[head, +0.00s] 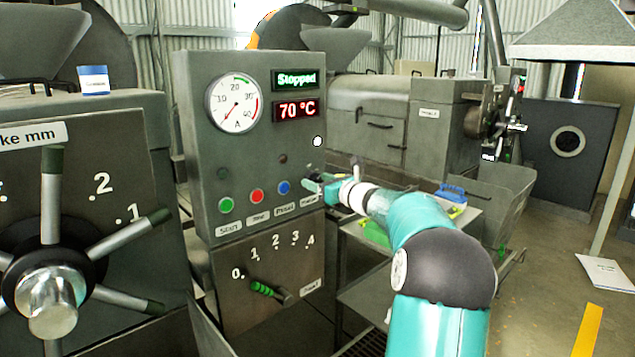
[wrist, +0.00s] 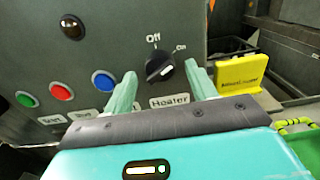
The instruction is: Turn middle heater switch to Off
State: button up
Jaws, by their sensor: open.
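The heater switch (wrist: 160,68) is a black rotary knob on a dark grey panel, above a "Heater" label. "Off" is printed above it and "On" to its upper right. Its ridge is slanted, not upright, and appears to lean toward "On". My gripper (wrist: 161,70) is open, with one pale green finger on each side of the knob. Gaps show between the fingers and the knob, so it is not gripped. In the head view my gripper (head: 318,182) is at the right edge of the control panel (head: 195,130), and it largely hides the switch.
Green (head: 225,205), red (head: 257,196) and blue (head: 284,187) buttons sit left of my gripper. The displays read "Stopped" and "70 °C". A lever (head: 270,291) is below. A yellow block (wrist: 240,72) stands right of the panel in the wrist view.

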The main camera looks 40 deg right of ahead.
jog(key=shift+w, duration=0.55)
jog(key=c, duration=1)
jog(key=shift+n, duration=0.3)
jog(key=n, duration=1.1)
jog(key=shift+d, duration=0.1)
jog(key=shift+n, duration=0.3)
